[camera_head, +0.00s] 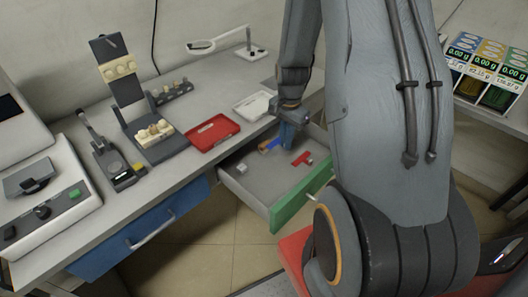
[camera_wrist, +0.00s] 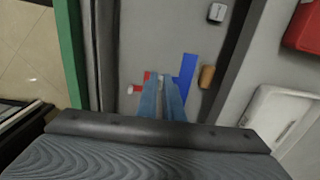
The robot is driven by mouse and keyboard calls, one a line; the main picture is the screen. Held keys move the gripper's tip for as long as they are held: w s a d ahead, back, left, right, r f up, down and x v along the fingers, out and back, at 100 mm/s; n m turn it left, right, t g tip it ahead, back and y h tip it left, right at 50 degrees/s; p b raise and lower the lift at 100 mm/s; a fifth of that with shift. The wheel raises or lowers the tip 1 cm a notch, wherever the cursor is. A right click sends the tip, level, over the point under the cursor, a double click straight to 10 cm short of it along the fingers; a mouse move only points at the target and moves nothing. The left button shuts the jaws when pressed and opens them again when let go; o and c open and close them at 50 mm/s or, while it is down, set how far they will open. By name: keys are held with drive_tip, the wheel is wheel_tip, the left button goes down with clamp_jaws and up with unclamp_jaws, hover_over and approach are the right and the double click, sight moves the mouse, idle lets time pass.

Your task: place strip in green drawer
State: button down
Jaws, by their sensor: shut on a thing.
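My gripper (camera_head: 289,143) has blue fingers and points down into the open green drawer (camera_head: 290,207). The drawer has a green front and a grey inside. The fingers also show in the wrist view (camera_wrist: 160,82), close together. They are shut on the strip, which is mostly hidden between them; its outline is hard to make out. A red piece (camera_head: 303,158) lies on the drawer floor beside the fingertips. A blue piece (camera_head: 269,145) lies on the other side, also seen in the wrist view (camera_wrist: 188,68).
An orange-brown block (camera_wrist: 207,76) and a small grey box (camera_head: 241,168) are in the drawer. A red tray (camera_head: 212,132) and a white tray (camera_head: 254,105) lie on the desk above. A blue drawer (camera_head: 140,240) is at left. Bare drawer floor shows around the pieces.

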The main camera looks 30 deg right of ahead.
drive_tip(key=p, duration=0.1)
hover_over(283, 167)
wheel_tip(283, 167, down, 6)
drive_tip(key=shift+w+a+r, duration=0.1)
drive_tip(key=shift+f+p, duration=0.45)
drive_tip(key=shift+f, duration=1.55)
drive_tip(key=shift+f, duration=0.15)
drive_tip(key=c, duration=1.9)
unclamp_jaws()
